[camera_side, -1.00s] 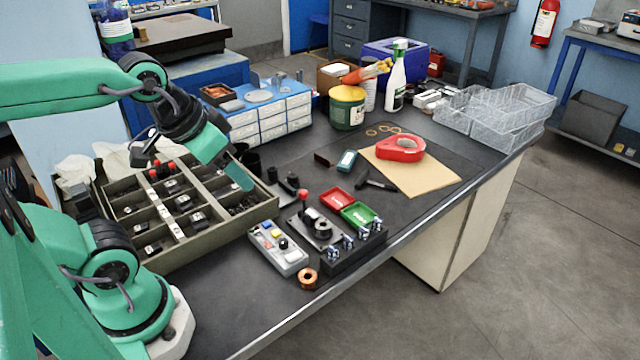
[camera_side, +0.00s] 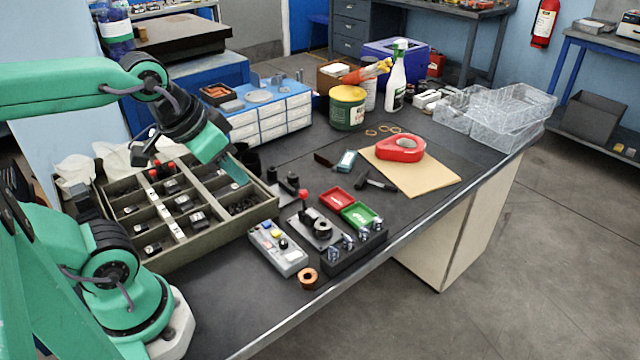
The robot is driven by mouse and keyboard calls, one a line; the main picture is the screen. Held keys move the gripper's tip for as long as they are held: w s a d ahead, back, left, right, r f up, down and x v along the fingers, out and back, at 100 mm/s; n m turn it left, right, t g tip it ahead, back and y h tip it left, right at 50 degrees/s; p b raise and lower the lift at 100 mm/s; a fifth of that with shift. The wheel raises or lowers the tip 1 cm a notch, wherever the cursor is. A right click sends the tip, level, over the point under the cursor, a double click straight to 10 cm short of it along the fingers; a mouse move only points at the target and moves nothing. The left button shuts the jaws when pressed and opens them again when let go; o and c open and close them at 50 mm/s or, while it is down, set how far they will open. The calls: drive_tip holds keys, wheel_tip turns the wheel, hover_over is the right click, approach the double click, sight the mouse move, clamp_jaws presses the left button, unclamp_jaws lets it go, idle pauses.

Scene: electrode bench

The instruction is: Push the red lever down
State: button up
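The red lever (camera_side: 303,195) is a small red-tipped handle standing up from a dark device on a grey plate (camera_side: 316,230), near the middle of the bench. My gripper (camera_side: 238,172) is above the right part of the compartment tray, up and to the left of the lever and apart from it. One teal finger points down; I cannot make out a gap between two fingers or anything held.
The compartment tray (camera_side: 165,255) lies left of the lever. A grey button box (camera_side: 279,250) stands in front of it. A black holder (camera_side: 352,256) and red (camera_side: 337,198) and green (camera_side: 358,213) trays are to its right. A copper ring (camera_side: 308,278) lies near the bench edge.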

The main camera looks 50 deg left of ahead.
drive_tip(key=shift+w+m, duration=0.2)
drive_tip(key=shift+m, duration=0.1)
clamp_jaws()
drive_tip(key=w+a+f+m+g, duration=0.2)
drive_tip(key=w+a+f+m, duration=0.2)
drive_tip(key=w+m, duration=0.5)
drive_tip(key=shift+w+f+m+g, duration=0.3)
drive_tip(key=shift+f+m, duration=0.25)
drive_tip(key=shift+m, duration=3.05)
